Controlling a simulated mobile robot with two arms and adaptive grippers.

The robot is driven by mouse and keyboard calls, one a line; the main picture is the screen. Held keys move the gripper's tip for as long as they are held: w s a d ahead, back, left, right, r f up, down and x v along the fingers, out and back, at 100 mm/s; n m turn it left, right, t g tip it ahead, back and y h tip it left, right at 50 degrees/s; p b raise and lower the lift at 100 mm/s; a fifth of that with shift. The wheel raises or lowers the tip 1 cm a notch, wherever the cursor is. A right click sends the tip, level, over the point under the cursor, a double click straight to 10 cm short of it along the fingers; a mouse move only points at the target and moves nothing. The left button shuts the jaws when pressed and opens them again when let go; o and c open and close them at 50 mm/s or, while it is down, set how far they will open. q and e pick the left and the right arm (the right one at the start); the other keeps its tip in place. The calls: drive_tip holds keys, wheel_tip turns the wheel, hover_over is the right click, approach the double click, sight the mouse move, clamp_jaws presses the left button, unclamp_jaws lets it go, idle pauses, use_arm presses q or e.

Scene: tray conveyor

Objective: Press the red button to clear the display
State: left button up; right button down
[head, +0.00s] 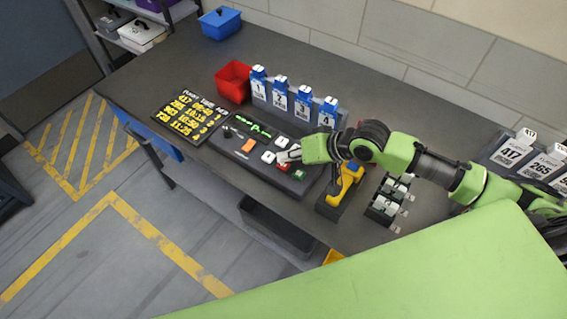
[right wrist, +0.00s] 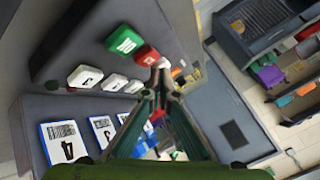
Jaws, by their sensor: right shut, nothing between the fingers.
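The dark control panel (head: 234,151) lies along the table's front edge. Its display (head: 253,128) shows green characters too small to read surely. The red button (right wrist: 147,56) sits between the green button (right wrist: 123,40) and my right fingertips in the right wrist view. In the head view the red button (head: 282,167) is partly hidden by my right gripper (head: 286,157). That gripper is shut and empty, its tips beside the red button; I cannot tell whether they touch it. White keys (right wrist: 84,76) run alongside. My left gripper is not in view.
A black board with yellow text (head: 188,112) lies left.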

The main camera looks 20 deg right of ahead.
sight(286, 165)
idle(0.3)
drive_tip(key=shift+f, duration=0.35)
drive_tip(key=shift+f, duration=0.6)
idle(0.5)
drive_tip(key=shift+r, duration=0.1)
drive_tip(key=shift+r+p, duration=0.85)
drive_tip(key=shift+p, duration=0.35)
wheel_tip(286, 165, up, 5)
drive_tip(key=p, duration=0.5)
drive_tip(key=shift+r+p, duration=0.1)
drive_tip(key=shift+p, duration=0.3)
